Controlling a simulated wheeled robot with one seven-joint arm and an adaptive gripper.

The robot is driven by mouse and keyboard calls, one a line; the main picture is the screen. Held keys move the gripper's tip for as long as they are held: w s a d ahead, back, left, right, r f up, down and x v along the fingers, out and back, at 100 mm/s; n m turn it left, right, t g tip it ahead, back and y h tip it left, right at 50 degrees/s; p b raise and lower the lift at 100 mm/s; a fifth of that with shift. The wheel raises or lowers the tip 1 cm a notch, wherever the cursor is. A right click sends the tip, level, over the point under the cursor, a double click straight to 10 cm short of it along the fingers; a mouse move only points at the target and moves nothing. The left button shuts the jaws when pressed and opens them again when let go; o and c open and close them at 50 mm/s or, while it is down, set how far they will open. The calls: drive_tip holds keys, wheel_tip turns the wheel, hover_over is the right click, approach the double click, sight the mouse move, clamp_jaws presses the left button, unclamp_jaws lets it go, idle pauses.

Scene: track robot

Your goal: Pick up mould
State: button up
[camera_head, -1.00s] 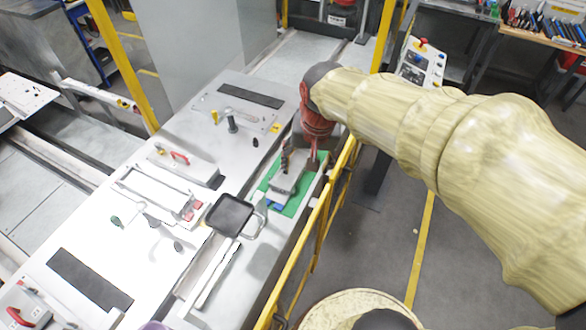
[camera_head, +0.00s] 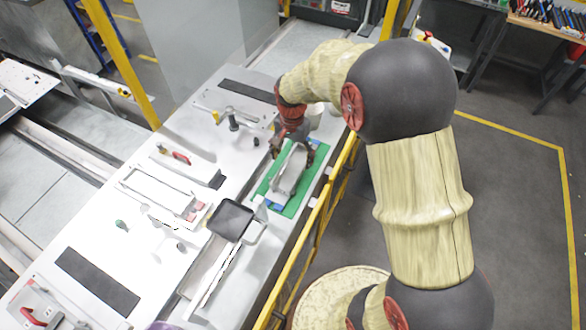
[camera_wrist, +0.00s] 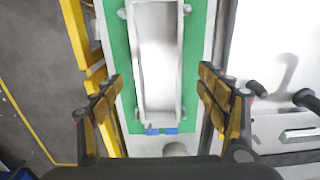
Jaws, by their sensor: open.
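The mould, a light grey trough-shaped piece (camera_head: 290,170), lies on a green mat (camera_head: 262,190) at the right side of the long table. In the wrist view the mould (camera_wrist: 157,50) runs lengthwise up the middle of the picture, with the green mat (camera_wrist: 122,60) around it. My gripper (camera_head: 290,150) is above the far end of the mould in the head view. In the wrist view my gripper (camera_wrist: 160,85) is open, with one finger on each side of the mould and visible gaps between. Nothing is held. My gripper hides part of the mould's far end in the head view.
A yellow railing (camera_head: 318,215) runs close along the table's right edge. A dark square pan (camera_head: 231,219) lies near the mat's front left. A clamp fixture (camera_head: 233,120) stands to the left of my gripper. Small blue blocks (camera_wrist: 161,131) lie at the mould's end.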

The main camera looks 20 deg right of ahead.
sight(293, 169)
wheel_tip(293, 169, down, 4)
drive_tip(key=shift+s+d+f, duration=0.1)
drive_tip(key=shift+c, duration=1.1)
clamp_jaws()
